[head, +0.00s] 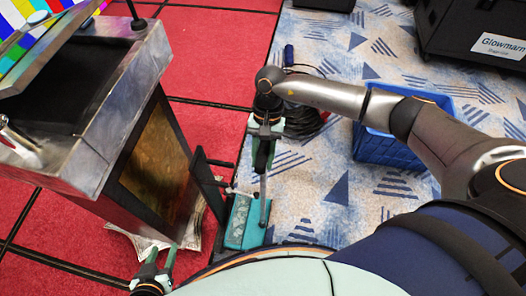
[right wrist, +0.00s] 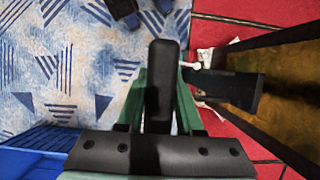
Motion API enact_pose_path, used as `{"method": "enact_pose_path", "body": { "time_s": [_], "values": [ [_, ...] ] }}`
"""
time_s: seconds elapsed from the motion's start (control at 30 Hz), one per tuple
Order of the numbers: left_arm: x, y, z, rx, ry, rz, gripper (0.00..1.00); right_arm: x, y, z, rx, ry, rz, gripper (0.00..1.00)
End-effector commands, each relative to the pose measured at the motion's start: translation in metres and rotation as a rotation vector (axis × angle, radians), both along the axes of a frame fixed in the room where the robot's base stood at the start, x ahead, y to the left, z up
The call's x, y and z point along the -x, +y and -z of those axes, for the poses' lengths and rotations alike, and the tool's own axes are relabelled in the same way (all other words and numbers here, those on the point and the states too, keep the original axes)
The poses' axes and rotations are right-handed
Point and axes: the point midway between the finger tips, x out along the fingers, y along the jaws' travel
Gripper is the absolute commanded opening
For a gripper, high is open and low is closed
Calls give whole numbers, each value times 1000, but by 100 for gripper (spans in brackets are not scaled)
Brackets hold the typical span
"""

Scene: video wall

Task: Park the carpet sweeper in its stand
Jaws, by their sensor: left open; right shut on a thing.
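The carpet sweeper has a teal head (head: 256,228) on the floor and a thin grey shaft rising to a dark handle (head: 262,157). My right gripper (head: 265,133) is shut on that handle, which stands between its green fingers in the right wrist view (right wrist: 161,85). A dark upright with short arms, seemingly the stand (head: 207,182), is just left of the sweeper, against the cabinet. A black plate of it shows right of the handle in the right wrist view (right wrist: 228,90). Whether head and stand touch is unclear. My left gripper (head: 156,262) is open and empty at the bottom left.
A metal cabinet (head: 125,110) with a slanted top stands on red carpet at the left, with papers (head: 140,240) under it. A black cable coil (head: 303,118) lies behind my right gripper. A blue crate (head: 385,150) and black case (head: 470,38) stand right on patterned carpet.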

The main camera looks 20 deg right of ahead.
Motion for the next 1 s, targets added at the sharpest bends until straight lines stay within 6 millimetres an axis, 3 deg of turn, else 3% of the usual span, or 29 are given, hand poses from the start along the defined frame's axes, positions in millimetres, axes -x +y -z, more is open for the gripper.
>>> {"method": "enact_pose_path", "body": {
  "time_s": [0.2, 0.6, 0.63, 0.87, 1.0],
  "values": [
    [0, -1, -2, 1, 1, 0, 50, 0, 1, 17, -3, 3, -2, 0],
    [0, -1, 2, 2, 0, 1, 50, 0, 1, 21, -3, 1, -1, 0],
    [0, -1, 1, 2, 0, 1, 50, 2, -1, 23, 5, 7, -1, 38],
    [0, -1, 1, 2, 0, 1, 50, 2, -1, 23, 5, 7, 0, 64],
    [0, -1, 1, 2, 0, 1, 50, 2, -1, 22, 5, 7, 0, 65]
  ]
}}
